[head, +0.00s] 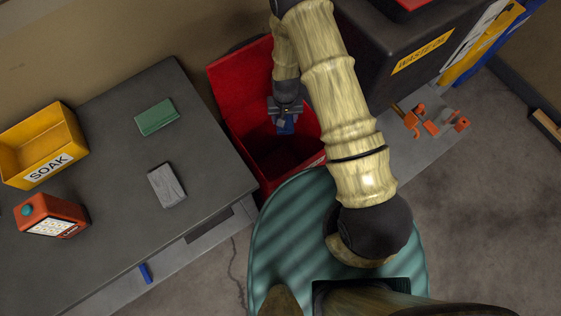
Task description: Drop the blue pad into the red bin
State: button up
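The red bin (233,82) stands between the grey table and the dark waste-oil container, with its lid raised and its inside open and dark. My gripper (286,120) is over the bin's opening, pointing down. It is shut on the blue pad (286,129), a small blue piece that shows at the fingertips. Most of the pad's upper part is hidden by the gripper, and I cannot tell its exact height above the bin's floor.
The grey table (113,195) holds a yellow SOAK bin (40,145), a green pad (156,117), a grey pad (166,185) and an orange box (50,217). The waste-oil container (390,60) is at right. Orange fittings (431,127) lie on a low grey surface.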

notch_tip(320, 180, down, 5)
jog(key=b, duration=0.3)
jog(key=shift+r, duration=0.1)
jog(key=o, duration=1.1)
notch_tip(320, 180, up, 17)
jog(key=shift+r, duration=0.2)
dwell(0.7)
